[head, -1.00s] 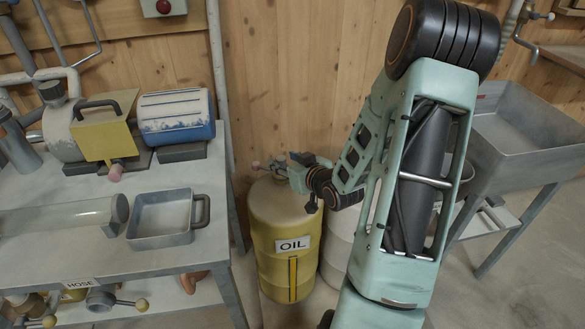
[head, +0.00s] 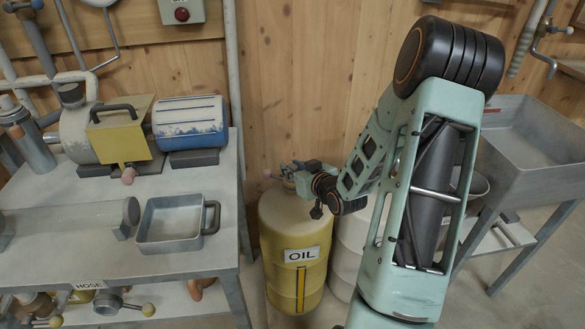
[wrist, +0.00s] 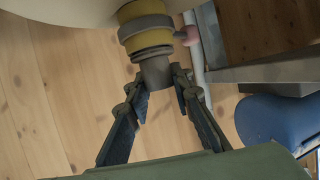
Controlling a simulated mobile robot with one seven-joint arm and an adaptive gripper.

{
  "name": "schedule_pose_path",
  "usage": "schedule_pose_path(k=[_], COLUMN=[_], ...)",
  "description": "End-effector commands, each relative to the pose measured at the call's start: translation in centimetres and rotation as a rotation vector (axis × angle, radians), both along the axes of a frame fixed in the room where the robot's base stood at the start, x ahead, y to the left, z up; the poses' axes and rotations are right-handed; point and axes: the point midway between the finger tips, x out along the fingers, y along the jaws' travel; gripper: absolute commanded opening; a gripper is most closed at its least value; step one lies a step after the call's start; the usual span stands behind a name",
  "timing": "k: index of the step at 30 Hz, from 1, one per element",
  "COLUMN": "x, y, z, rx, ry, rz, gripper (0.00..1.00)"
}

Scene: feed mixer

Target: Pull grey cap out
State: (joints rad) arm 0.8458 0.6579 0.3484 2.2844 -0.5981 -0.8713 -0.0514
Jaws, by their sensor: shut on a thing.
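The grey cap (wrist: 156,72) is a short dark-grey cylinder on the end of a yellow pipe piece (wrist: 150,45) with a grey band, at the top of the wrist view. My gripper (wrist: 160,80) is shut on the cap, one finger on each side. The cap still sits against the pipe end; no clear gap shows. In the head view my gripper (head: 288,175) is at the top of the yellow OIL barrel (head: 285,228). The cap is too small to make out there.
A pink knob (wrist: 188,37) sticks out beside the pipe in the wrist view, with a blue rounded thing (wrist: 275,125) at lower right. In the head view a grey table (head: 110,198) holding a tray (head: 168,241) stands left, and a grey sink (head: 525,150) stands right.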

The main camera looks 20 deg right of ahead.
Motion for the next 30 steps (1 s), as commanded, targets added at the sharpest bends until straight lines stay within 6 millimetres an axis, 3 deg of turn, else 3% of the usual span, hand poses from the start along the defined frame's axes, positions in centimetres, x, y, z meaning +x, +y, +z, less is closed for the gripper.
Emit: schedule_pose_path(k=[1, 6, 30], x=[0.0, 0.0, 0.0], y=[0.0, 0.0, 0.0], z=[0.0, 0.0, 1.9], rx=[0.000, 0.000, -0.001], ry=[0.000, 0.000, -0.002], rz=[0.000, 0.000, 0.000], gripper=[0.18, 0.00, 0.00])
